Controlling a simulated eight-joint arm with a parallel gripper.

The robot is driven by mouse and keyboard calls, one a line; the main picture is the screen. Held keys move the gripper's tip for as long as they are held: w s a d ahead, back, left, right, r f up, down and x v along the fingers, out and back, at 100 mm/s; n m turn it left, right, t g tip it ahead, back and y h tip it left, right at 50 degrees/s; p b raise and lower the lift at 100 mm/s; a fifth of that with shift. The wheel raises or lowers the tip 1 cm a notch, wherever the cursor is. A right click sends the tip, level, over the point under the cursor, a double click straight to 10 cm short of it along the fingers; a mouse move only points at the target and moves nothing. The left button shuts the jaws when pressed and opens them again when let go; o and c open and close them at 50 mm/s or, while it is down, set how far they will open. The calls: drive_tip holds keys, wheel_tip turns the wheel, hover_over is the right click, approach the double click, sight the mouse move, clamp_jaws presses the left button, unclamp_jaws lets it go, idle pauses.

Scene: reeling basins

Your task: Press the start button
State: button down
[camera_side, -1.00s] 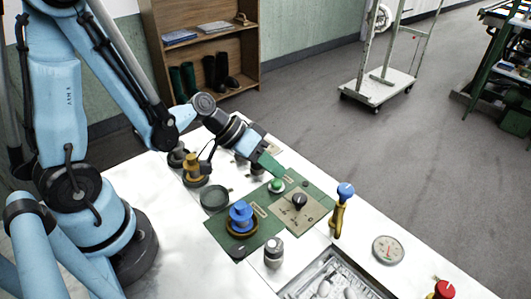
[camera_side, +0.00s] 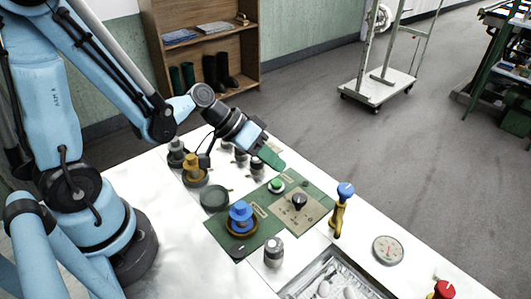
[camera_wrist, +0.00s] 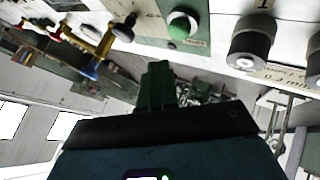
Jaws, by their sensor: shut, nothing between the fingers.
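The start button appears to be the green round button (camera_side: 277,184) in a pale ring on the green panel (camera_side: 318,188). In the wrist view the green button (camera_wrist: 182,24) is at the top centre, with a small label that I cannot read. My gripper (camera_side: 280,166) has green fingers, which are shut and empty. In the side view the fingertips are just above and behind the button, apart from it. In the wrist view my gripper (camera_wrist: 158,72) points up the picture, below the button.
A black knob (camera_side: 299,201), a blue knob (camera_side: 240,214) and a yellow-handled blue valve (camera_side: 342,205) stand near the button. A grey knob (camera_side: 273,250), a metal tray (camera_side: 335,272) and a gauge (camera_side: 388,249) are nearer the front. The white tabletop at left is largely clear.

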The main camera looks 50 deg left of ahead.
drive_tip(key=shift+r, duration=1.6)
drive_tip(key=s+a+r+t+y, duration=0.1)
drive_tip(key=s+a+r+y, duration=0.4)
drive_tip(key=a+y, duration=0.1)
drive_tip(key=shift+a+n+y, duration=0.3)
drive_tip(key=shift+y, duration=0.1)
drive_tip(key=shift+r, duration=0.15)
wheel_tip(320, 180, up, 2)
drive_tip(key=m+g, duration=0.7)
drive_tip(key=m, duration=1.1)
hover_over(277, 182)
drive_tip(key=shift+r, duration=0.2)
